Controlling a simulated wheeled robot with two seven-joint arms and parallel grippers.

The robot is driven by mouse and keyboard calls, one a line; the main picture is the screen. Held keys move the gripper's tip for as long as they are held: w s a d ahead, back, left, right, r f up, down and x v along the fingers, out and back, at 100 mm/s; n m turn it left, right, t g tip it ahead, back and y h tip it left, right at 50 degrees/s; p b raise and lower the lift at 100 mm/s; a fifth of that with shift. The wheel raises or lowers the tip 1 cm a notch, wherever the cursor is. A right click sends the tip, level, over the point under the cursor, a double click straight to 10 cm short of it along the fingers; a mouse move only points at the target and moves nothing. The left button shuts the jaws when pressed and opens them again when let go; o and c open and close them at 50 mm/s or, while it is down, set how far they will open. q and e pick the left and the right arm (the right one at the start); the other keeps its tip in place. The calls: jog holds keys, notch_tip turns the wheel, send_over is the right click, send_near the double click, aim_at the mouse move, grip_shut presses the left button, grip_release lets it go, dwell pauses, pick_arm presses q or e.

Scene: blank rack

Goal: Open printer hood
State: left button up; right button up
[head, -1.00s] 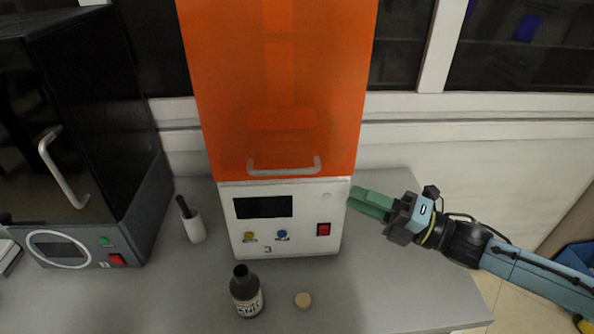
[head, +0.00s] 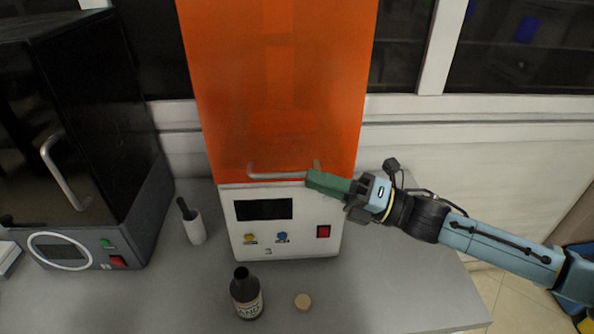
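The printer has a tall orange see-through hood (head: 285,90) above a white base (head: 290,237). The hood is down on the base. A grey bar handle (head: 270,175) runs along the hood's lower front edge. My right gripper (head: 312,181) comes in from the right, with green fingers, at the right end of the handle. The fingers overlap that end in the picture; whether they touch it cannot be seen. The fingers look close together, but the gap between them is hidden. My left gripper is not in view.
A dark cabinet machine (head: 75,130) with a handle stands at left. A white holder (head: 194,227) stands between the machines. The grey table (head: 400,295) is clear at front right.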

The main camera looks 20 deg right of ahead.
aim_at(297, 172)
jog(key=shift+p+x, duration=0.3)
jog(key=shift+x, duration=2)
jog(key=shift+c, duration=0.3)
grip_shut()
